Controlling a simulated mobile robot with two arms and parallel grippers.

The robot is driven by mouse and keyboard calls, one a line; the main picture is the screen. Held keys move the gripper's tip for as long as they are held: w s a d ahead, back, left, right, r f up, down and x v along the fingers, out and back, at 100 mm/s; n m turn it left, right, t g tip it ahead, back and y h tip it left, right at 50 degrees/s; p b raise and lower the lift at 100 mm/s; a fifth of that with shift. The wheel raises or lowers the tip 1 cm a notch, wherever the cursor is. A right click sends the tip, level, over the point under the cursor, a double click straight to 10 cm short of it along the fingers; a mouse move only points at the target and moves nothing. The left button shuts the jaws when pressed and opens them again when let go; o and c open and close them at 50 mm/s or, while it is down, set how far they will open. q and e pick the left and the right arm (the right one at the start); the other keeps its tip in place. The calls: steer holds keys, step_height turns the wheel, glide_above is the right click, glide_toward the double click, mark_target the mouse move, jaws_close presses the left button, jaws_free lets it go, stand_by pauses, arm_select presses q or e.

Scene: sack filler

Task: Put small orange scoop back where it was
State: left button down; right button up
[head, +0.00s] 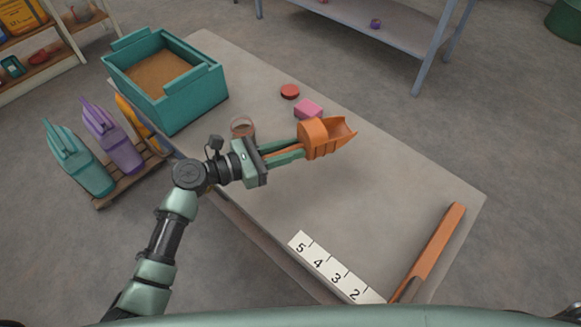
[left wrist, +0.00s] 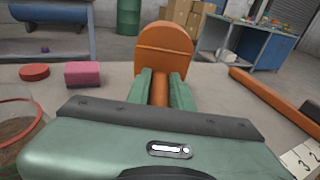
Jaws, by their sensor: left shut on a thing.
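The small orange scoop (head: 335,137) is held by my left gripper (head: 298,148) above the middle of the table. Its open mouth points to the right in the head view. In the left wrist view the scoop (left wrist: 165,45) stands in front of the fingers, with its orange handle (left wrist: 159,92) between the two green fingers. My left gripper (left wrist: 161,88) is shut on that handle. My right gripper is in neither view.
The grey table (head: 330,200) bears a teal box of brown material (head: 190,97), a red disc (head: 290,91), a pink block (head: 308,108), a round clear container (head: 243,127), a numbered strip (head: 335,268) and an orange bar (head: 436,243). A rack (head: 128,186) holds teal, purple and orange scoops.

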mark_target(290, 174)
arm_select(q)
step_height(290, 174, down, 2)
steer(key=shift+f, duration=0.1)
steer(key=shift+f+b, duration=0.55)
steer(key=shift+f, duration=1.6)
steer(key=shift+f, duration=0.15)
steer(key=c, duration=1.3)
jaws_free()
steer(key=shift+o, duration=0.2)
steer(key=v, duration=1.2)
steer(key=shift+r, duration=0.2)
